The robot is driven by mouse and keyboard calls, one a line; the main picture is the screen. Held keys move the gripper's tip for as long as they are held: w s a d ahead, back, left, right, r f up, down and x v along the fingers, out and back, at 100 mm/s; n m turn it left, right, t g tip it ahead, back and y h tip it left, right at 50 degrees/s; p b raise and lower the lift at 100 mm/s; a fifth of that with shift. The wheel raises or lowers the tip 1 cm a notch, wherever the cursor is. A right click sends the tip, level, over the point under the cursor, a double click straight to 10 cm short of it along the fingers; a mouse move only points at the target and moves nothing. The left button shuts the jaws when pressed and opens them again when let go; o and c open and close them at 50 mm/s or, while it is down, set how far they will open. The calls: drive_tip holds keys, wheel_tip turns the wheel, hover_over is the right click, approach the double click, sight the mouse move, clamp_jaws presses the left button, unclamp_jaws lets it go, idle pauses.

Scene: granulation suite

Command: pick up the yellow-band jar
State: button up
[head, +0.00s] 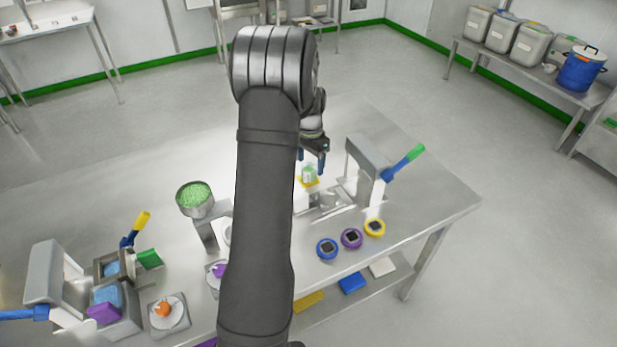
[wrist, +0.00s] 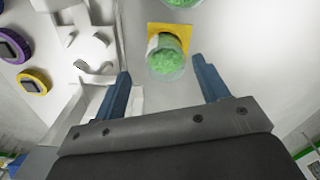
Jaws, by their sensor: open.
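A small clear jar of green granules (head: 309,173) stands on a yellow square pad (head: 312,184) on the steel table. In the wrist view the jar (wrist: 166,60) shows near the top centre, on the yellow pad (wrist: 182,31). I cannot make out a yellow band on the jar itself. My gripper (head: 312,158) is just above the jar in the head view. In the wrist view its two blue fingers (wrist: 161,70) are spread and empty, with the jar framed between and ahead of their tips. I cannot tell the remaining height gap.
A grey press with a blue-green handle (head: 405,161) stands close right of the jar. Blue, purple and yellow round gauges (head: 351,238) sit at the front right. A bowl of green granules (head: 194,197) stands left. My arm hides part of the table's middle.

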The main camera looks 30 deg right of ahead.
drive_tip(key=f, duration=0.5)
drive_tip(key=shift+w+a+f, duration=0.1)
drive_tip(key=shift+w+f, duration=0.05)
drive_tip(key=shift+w, duration=0.2)
drive_tip(key=c, duration=1.1)
